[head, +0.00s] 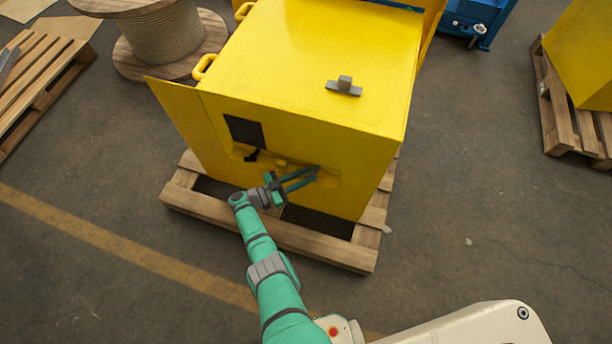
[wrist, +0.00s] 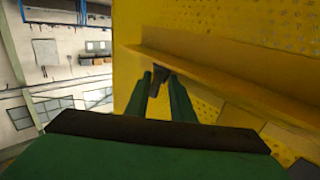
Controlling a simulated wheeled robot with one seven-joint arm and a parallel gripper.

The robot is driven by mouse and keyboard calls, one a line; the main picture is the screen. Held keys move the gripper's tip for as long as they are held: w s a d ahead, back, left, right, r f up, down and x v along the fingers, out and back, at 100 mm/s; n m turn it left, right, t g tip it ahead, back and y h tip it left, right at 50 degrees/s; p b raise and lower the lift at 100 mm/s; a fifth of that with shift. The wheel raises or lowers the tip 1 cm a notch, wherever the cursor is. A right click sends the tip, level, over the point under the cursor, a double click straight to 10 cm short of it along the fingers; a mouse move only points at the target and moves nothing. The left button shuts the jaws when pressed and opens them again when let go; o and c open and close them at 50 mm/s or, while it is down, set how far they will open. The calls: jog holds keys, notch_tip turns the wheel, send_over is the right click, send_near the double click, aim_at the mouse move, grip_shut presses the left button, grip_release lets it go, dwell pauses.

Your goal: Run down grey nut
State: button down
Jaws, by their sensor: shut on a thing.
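My gripper (head: 313,173) reaches to a ledge on the front of the yellow machine housing (head: 310,55). Its two green fingers are closed on a small dark grey piece, which I take to be the grey nut (wrist: 160,73). In the wrist view, the fingertips and the nut are close beside a yellow ledge (wrist: 215,75). The nut is mostly hidden by the fingers, and its thread or seat cannot be made out. In the head view the nut is too small to tell from the fingertips.
The housing stands on a wooden pallet (head: 320,243). A dark opening (head: 245,131) and a black part (head: 252,155) are left of my gripper. A grey bracket-like piece (head: 344,87) lies on top. A cable spool (head: 163,35) stands behind left.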

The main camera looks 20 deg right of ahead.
jog(key=shift+w+r, duration=0.15)
jog(key=c, duration=1.8)
grip_release()
jog(key=shift+o, duration=0.2)
jog(key=s+a, duration=0.2)
jog(key=a, duration=0.8)
jog(key=shift+a, duration=0.3)
